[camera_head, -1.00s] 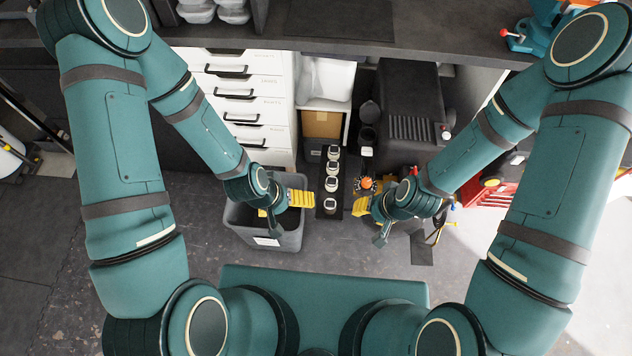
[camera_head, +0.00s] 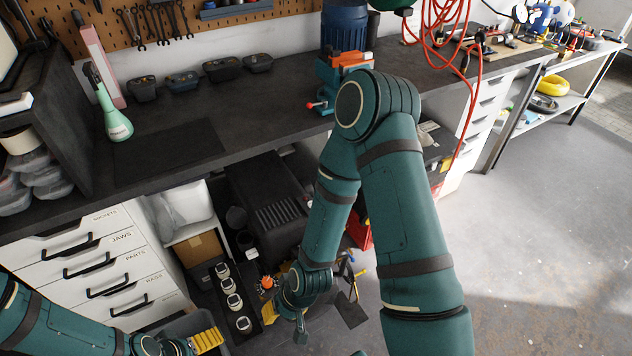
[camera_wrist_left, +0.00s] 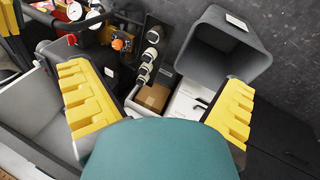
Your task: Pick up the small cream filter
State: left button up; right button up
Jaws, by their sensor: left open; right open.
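Several small cream-white cylinders with dark tops stand in a row on a narrow dark tray (camera_head: 240,338) in the head view. The nearest cylinder (camera_head: 243,324) stands a little apart from the others. The row also shows in the left wrist view, with one cylinder (camera_wrist_left: 154,36) at its far end. I cannot tell which is the filter. My left gripper (camera_wrist_left: 160,95) is open and empty, its yellow fingers wide apart, with the row beyond them; in the head view it is partly cut off at the bottom. My right gripper (camera_head: 270,312) is open, right of the tray.
A grey bin (camera_wrist_left: 225,45) stands right of the row in the left wrist view. White drawers (camera_head: 90,265) and a cardboard box (camera_head: 198,248) are left of the tray in the head view. The dark workbench (camera_head: 230,110) overhangs behind. Open floor (camera_head: 550,220) lies right.

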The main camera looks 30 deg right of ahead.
aim_at(234, 302)
jog(key=z, duration=2.85)
jog(key=u, duration=2.85)
jog(key=i+j+u, duration=0.2)
jog(key=j, duration=0.15)
jog(key=j+u, duration=0.2)
jog(key=j, duration=0.2)
jog(key=i+j+u, duration=0.2)
jog(key=k+j, duration=0.1)
